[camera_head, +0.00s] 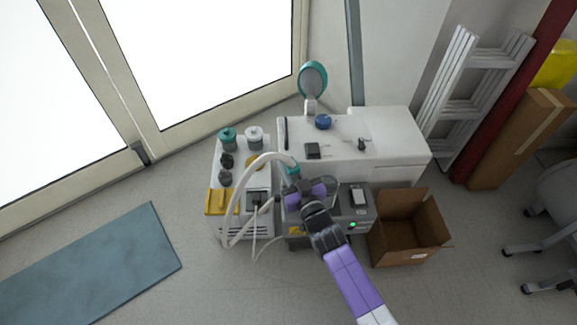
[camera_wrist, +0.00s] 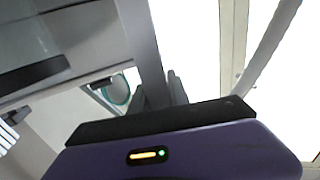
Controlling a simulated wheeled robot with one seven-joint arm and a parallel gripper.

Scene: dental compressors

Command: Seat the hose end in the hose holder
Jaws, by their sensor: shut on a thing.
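The white hose (camera_head: 262,160) rises from the left machine and arches over to the right, to my gripper (camera_head: 294,180). A small teal piece (camera_head: 293,169) shows at the fingers, where the hose comes down; I cannot tell whether it is the hose end's collar or part of the holder. My gripper is shut on the hose end, above the front of the machines. In the wrist view the dark fingers (camera_wrist: 160,90) rise behind the purple housing, and the hose (camera_wrist: 270,45) runs along the right. I cannot make out the hose holder clearly.
The white cabinet (camera_head: 395,135) with a round teal-rimmed mirror (camera_head: 312,80) stands behind. A grey unit with a green light (camera_head: 356,212) is right of my gripper. An open cardboard box (camera_head: 405,240) stands farther right. Floor at the left front is clear around a blue mat (camera_head: 100,265).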

